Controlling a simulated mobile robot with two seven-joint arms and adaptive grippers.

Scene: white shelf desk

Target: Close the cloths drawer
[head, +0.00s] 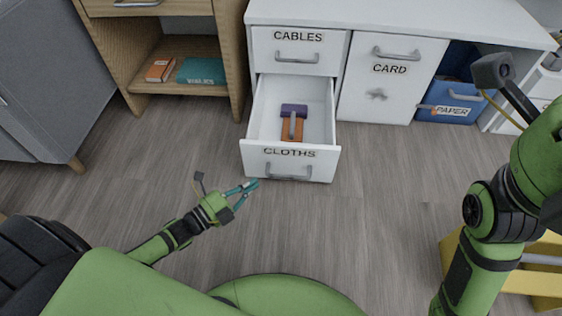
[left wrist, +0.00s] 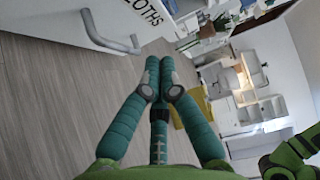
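The cloths drawer (head: 256,166), white and labelled CLOTHS, is pulled well out of the desk's lower left in the head view. Its grey bar handle (head: 289,176) is on the front, and it also shows in the left wrist view (left wrist: 105,40) at upper left. A purple item (head: 294,110) and an orange item (head: 291,131) lie inside. My left gripper (head: 254,185) is in front of the drawer, a little to the left of the handle and apart from it. Its teal fingertips are together, with nothing between them. My right gripper is not visible.
The shut CABLES drawer (head: 297,40) is above. The CARD door (head: 388,83) and blue PAPER bin (head: 440,106) are to the right. A wooden shelf (head: 180,87) with books stands left. A yellow object (head: 540,285) is at lower right. The floor before the drawer is clear.

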